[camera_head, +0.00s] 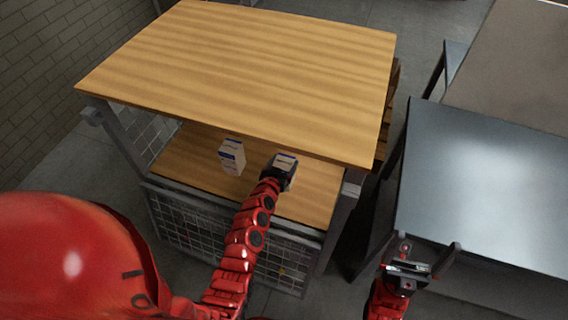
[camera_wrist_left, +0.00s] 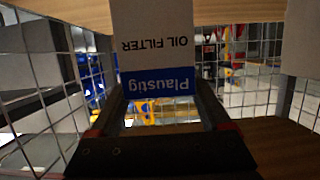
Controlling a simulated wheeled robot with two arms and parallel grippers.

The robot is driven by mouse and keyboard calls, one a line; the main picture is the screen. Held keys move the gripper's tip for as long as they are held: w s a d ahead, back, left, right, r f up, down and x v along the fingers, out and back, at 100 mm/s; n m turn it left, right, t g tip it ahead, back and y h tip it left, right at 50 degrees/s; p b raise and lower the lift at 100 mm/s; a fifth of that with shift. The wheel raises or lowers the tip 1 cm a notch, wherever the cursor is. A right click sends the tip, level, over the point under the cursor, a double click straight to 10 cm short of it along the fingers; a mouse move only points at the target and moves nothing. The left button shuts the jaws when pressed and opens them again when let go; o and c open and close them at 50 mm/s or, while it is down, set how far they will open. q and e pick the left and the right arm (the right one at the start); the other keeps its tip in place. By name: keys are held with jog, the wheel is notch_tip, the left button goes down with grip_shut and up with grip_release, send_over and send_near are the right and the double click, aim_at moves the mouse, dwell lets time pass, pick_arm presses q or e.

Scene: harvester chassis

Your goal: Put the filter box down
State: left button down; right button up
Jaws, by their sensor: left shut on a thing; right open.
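My left gripper (camera_head: 279,172) is shut on a white and blue filter box (camera_head: 286,160) over the lower wooden shelf (camera_head: 312,192). In the left wrist view the filter box (camera_wrist_left: 155,45) shows "OIL FILTER" and "Plaustig" upside down between the fingers of my left gripper (camera_wrist_left: 160,105). I cannot tell whether the box touches the shelf. A second white and blue box (camera_head: 232,157) stands upright on the shelf, to the left of the held one. My right gripper (camera_head: 424,255) is open and empty in front of the grey metal table.
The wooden top board (camera_head: 240,75) overhangs the shelf from above. Wire mesh (camera_head: 200,222) closes the front below the shelf, and grey posts (camera_head: 340,215) stand at the corners. The grey metal table (camera_head: 490,180) on the right is bare. Shelf room is free between the boxes and the right edge.

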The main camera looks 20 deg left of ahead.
pick_arm(q)
jog(key=shift+r, duration=0.1)
grip_release()
jog(key=shift+r, duration=0.1)
jog(key=v, duration=1.2)
jog(key=shift+d, duration=0.1)
jog(key=shift+s, duration=0.1)
